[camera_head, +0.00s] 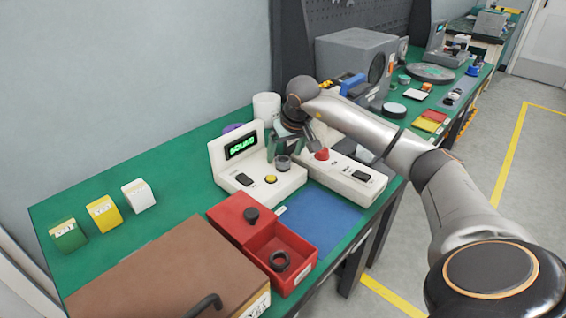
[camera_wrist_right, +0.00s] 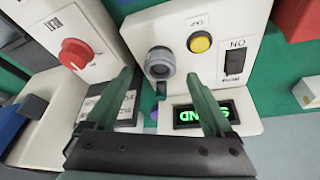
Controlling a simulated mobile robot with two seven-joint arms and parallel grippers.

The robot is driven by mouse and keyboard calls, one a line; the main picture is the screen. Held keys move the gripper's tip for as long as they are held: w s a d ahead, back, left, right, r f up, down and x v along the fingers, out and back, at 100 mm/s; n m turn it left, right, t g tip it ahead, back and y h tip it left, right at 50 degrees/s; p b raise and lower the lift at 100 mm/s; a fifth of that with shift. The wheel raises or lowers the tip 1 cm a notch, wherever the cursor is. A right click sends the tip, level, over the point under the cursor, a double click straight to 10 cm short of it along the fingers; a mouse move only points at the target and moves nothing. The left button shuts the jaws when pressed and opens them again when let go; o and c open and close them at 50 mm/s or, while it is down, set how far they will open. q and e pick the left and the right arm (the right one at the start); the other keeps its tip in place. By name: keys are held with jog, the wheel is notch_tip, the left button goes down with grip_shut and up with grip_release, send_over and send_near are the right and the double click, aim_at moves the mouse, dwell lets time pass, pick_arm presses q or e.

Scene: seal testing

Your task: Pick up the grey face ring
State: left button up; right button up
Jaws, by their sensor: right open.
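A grey face ring (camera_head: 283,162) sits upright on the white tester with a green lit display (camera_head: 242,147). It also shows in the right wrist view, as a grey ring (camera_wrist_right: 160,62) beside a yellow button. My right gripper (camera_head: 290,147) is open and empty, close above the ring. In the wrist view its two green fingers (camera_wrist_right: 163,88) are spread apart, with the ring lying ahead of the gap between them. I cannot tell the exact height between fingertips and ring. My left gripper is not in view.
A second white unit with a red knob (camera_head: 322,154) stands right beside the tester. Green, yellow and white blocks stand at left.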

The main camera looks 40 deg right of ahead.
jog(key=shift+x, duration=1.05)
grip_shut()
jog(key=shift+r, duration=0.15)
